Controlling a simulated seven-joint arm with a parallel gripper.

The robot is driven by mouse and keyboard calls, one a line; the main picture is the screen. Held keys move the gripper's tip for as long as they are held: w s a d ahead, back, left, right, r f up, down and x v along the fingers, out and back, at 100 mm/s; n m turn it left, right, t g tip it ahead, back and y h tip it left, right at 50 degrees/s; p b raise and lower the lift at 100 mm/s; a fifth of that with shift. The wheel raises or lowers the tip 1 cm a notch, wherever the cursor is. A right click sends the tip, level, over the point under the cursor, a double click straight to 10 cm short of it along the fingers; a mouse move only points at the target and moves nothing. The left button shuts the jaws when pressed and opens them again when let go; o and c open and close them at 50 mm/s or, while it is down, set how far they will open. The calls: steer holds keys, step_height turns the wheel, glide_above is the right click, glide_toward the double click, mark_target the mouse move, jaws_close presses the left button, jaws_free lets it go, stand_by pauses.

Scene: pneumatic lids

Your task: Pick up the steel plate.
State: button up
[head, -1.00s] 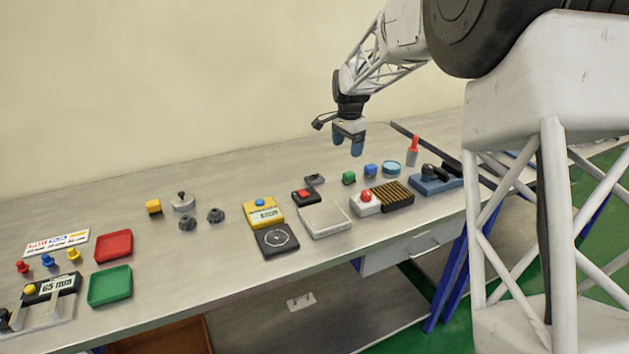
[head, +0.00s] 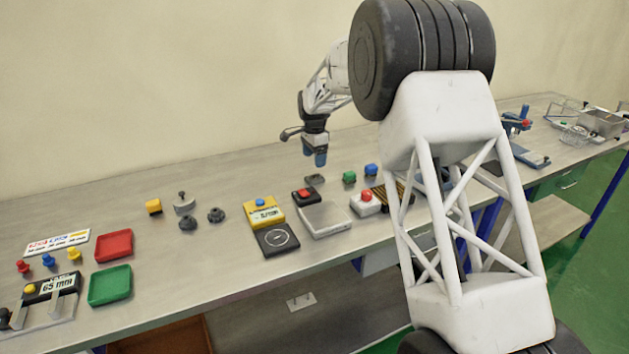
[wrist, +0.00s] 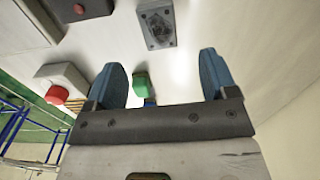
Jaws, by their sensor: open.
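A small dark grey rectangular plate (head: 314,179), which looks like the steel plate, lies flat on the bench. In the wrist view the plate (wrist: 157,22) shows small corner holes and an oval mark, at the top beyond the fingertips. My gripper (head: 314,158) has blue fingers and hangs above the bench near the small plate, pointing down. In the wrist view my gripper (wrist: 160,75) is open, with nothing held between its fingers.
A green cube (head: 349,177) and a blue cube (head: 371,170) stand right of the small plate. A black block with a red button (head: 305,196) is close in front of it. A white box with a red button (head: 365,203) is front right.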

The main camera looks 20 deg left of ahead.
mark_target(315, 177)
steer(key=shift+f, duration=1.3)
steer(key=shift+d+f, duration=0.1)
steer(key=shift+f, duration=2.5)
steer(key=shift+c, duration=0.3)
steer(key=c, duration=1.2)
